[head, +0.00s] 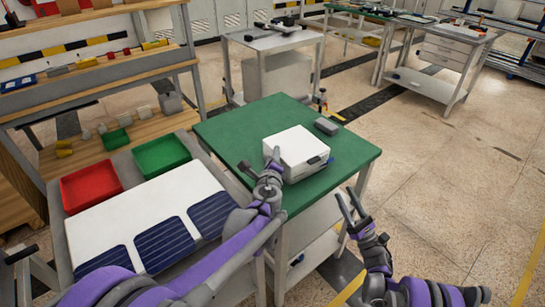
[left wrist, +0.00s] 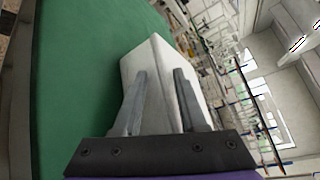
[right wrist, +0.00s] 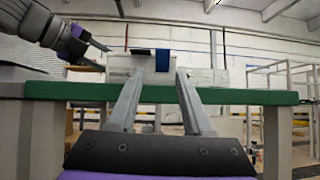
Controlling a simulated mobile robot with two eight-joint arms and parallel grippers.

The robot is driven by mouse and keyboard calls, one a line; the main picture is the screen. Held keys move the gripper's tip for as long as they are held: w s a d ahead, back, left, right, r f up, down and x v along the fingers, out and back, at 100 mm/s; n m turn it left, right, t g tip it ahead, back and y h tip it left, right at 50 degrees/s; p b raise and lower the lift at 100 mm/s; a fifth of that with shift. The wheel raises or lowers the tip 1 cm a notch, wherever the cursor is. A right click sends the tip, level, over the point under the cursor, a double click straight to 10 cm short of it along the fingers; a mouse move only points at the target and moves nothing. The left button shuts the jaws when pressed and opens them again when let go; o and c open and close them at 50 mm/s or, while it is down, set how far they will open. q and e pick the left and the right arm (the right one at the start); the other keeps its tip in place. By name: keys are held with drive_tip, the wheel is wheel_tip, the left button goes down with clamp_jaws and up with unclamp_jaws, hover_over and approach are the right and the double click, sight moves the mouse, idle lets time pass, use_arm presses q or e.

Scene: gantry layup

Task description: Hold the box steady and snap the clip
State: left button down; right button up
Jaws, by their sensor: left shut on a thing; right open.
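The white box (head: 300,143) sits on the green-topped table (head: 228,130), near its front edge. My left gripper (head: 272,163) is shut on the box's near left edge; in the left wrist view its fingers (left wrist: 163,95) lie against the white box (left wrist: 152,65). A small dark part, perhaps the clip (head: 318,161), is on the box's right-hand side; its state is too small to tell. My right gripper (head: 354,203) is open and empty, in front of the table and apart from the box. In the right wrist view its fingers (right wrist: 155,85) point toward the box, where a blue patch (right wrist: 163,61) shows.
A grey block (head: 326,126) lies on the green table behind the box. To the left are a red bin (head: 90,187), a green bin (head: 161,155) and a white board with dark blue panels (head: 165,243).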

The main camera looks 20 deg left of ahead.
use_arm(q)
drive_tip(key=shift+d+f, duration=0.2)
use_arm(e)
drive_tip(key=shift+f, duration=0.1)
drive_tip(key=shift+c, duration=0.7)
drive_tip(key=shift+n, duration=0.3)
drive_tip(key=v, duration=0.5)
drive_tip(key=shift+d, duration=0.25)
clamp_jaws()
drive_tip(key=shift+a, duration=0.1)
drive_tip(key=x, duration=1.4)
